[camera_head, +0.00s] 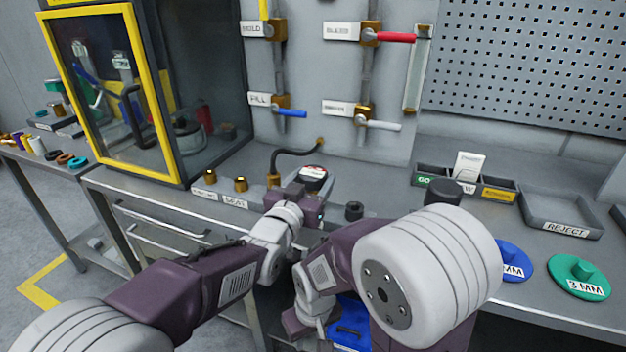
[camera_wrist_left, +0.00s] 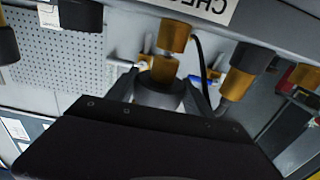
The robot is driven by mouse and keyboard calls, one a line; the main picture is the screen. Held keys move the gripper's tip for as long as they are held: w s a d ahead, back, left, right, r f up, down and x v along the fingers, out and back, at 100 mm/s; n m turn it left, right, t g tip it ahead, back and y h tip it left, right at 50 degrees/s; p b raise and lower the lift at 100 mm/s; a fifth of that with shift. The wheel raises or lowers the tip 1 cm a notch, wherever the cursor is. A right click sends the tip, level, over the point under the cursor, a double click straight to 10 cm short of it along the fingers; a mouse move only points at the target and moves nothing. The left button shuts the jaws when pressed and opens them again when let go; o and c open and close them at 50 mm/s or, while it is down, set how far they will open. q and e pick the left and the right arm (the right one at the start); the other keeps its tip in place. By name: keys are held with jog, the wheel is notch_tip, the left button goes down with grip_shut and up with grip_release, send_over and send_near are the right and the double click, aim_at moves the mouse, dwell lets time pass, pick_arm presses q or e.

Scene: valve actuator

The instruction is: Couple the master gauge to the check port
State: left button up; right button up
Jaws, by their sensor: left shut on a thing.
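That fitting lies close to and roughly in line with another brass fitting (camera_wrist_left: 173,36), near a label starting "CHEC" (camera_wrist_left: 200,5). I cannot tell whether they are joined. My right gripper (camera_head: 308,320) is low at the bench front; its jaws are not clear.
A hose (camera_head: 290,152) runs from the wall panel to a brass fitting (camera_head: 273,180). Brass ports (camera_head: 240,184) stand to its left. A yellow-framed cabinet (camera_head: 135,90) is left; parts bins (camera_head: 465,190) and a reject tray (camera_head: 562,215) are right.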

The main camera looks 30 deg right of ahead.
aim_at(308, 191)
pick_arm(q)
jog(key=shift+f+b, duration=0.4)
jog(key=shift+f, duration=0.05)
jog(key=o, duration=1.9)
jog(key=shift+c, duration=0.2)
jog(key=v, duration=0.9)
